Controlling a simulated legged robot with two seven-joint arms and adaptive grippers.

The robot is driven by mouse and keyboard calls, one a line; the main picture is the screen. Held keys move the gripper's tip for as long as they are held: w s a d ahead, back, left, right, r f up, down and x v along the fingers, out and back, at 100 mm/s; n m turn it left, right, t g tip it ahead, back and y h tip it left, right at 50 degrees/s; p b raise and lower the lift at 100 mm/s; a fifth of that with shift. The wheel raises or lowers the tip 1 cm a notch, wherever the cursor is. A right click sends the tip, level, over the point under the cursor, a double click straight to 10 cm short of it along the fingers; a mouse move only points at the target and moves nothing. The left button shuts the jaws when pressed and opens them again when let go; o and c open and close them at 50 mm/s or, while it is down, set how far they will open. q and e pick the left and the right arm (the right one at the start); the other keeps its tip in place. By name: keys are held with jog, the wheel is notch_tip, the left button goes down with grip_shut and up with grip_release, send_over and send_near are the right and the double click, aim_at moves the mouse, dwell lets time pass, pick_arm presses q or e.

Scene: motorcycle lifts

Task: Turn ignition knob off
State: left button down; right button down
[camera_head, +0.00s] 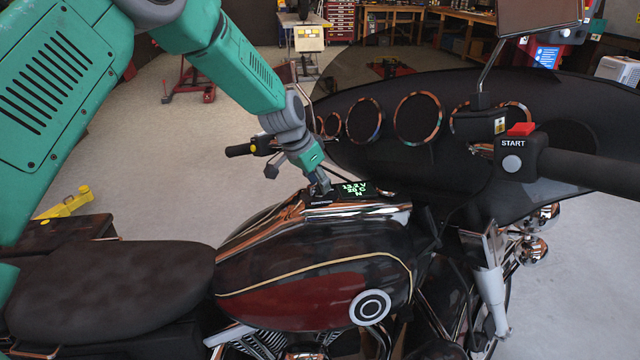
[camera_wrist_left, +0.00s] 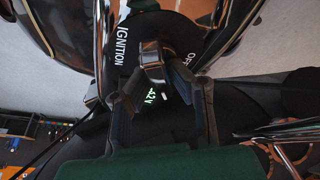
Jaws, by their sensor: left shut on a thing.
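The ignition knob (camera_wrist_left: 152,62) is a dark, shiny lever on a round black plate (camera_wrist_left: 165,33) in the left wrist view. The plate carries the white words IGNITION and OFF. My left gripper (camera_wrist_left: 157,84) has its fingers on either side of the knob and is shut on it. In the head view my left gripper (camera_head: 320,186) points down at the console on top of the tank and hides the knob there. Which mark the knob points to is not clear. My right gripper is in neither view.
A lit green display (camera_head: 355,188) lies just right of the gripper. The black and red tank (camera_head: 310,280) and seat (camera_head: 110,290) are below. The fairing with gauges (camera_head: 416,118) and the START handlebar control (camera_head: 515,155) stand at the right. Open floor lies behind.

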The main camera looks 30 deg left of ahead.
pick_arm(q)
jog(key=shift+a, duration=0.1)
jog(key=n+y+p, duration=0.1)
jog(key=n+p, duration=0.2)
jog(key=shift+s+r, duration=0.1)
jog(key=n+y+p, duration=0.2)
jog(key=n, duration=0.1)
jog(key=shift+n+p, duration=0.3)
jog(key=shift+n, duration=0.1)
jog(key=shift+n+y+p, duration=0.4)
jog(key=shift+n+y, duration=0.1)
jog(key=shift+n, duration=0.7)
jog(key=shift+f+n+g+y, duration=0.25)
jog(key=shift+n+g+y, duration=0.15)
jog(key=shift+n, duration=0.9)
jog(key=c, duration=1.5)
grip_release()
